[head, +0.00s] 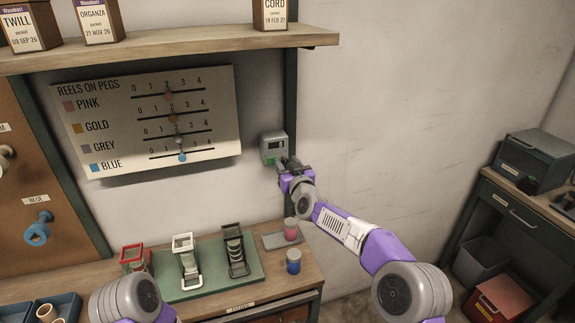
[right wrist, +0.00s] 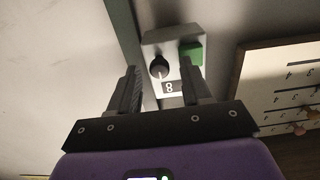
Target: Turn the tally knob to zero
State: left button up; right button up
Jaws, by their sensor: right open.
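The tally box (head: 273,147) is a small grey unit on the wall, right of the reel board. In the right wrist view its face shows a round black knob (right wrist: 159,67) with a pale pointer line, a green button (right wrist: 192,54) and a small display (right wrist: 171,87) that looks like 8. My right gripper (head: 288,165) is in front of the box and hides part of it. In the right wrist view the open fingers (right wrist: 159,72) stand on either side of the knob, with no clear contact. My left gripper is out of the head view; only its arm shows.
The reel board (head: 215,110) hangs left of the box, under a shelf (head: 200,45). Below, the bench holds a green mat (head: 210,288) with several stands, and pink (head: 291,229) and blue (head: 293,262) reels. The wall right of the box is clear.

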grip_shut()
jog(key=shift+m, duration=0.3)
jog(key=m+b, duration=0.2)
jog(key=m, duration=0.1)
jog(key=shift+f+m, duration=0.1)
jog(key=shift+m, duration=0.3)
jog(key=m+b, duration=0.2)
jog(key=m, duration=0.2)
jog(key=shift+d+m, duration=0.1)
jog(key=shift+m, duration=0.2)
jog(key=m+b, duration=0.1)
jog(key=m, duration=0.3)
jog(key=shift+m+b, duration=0.55)
jog(key=shift+m, duration=1.95)
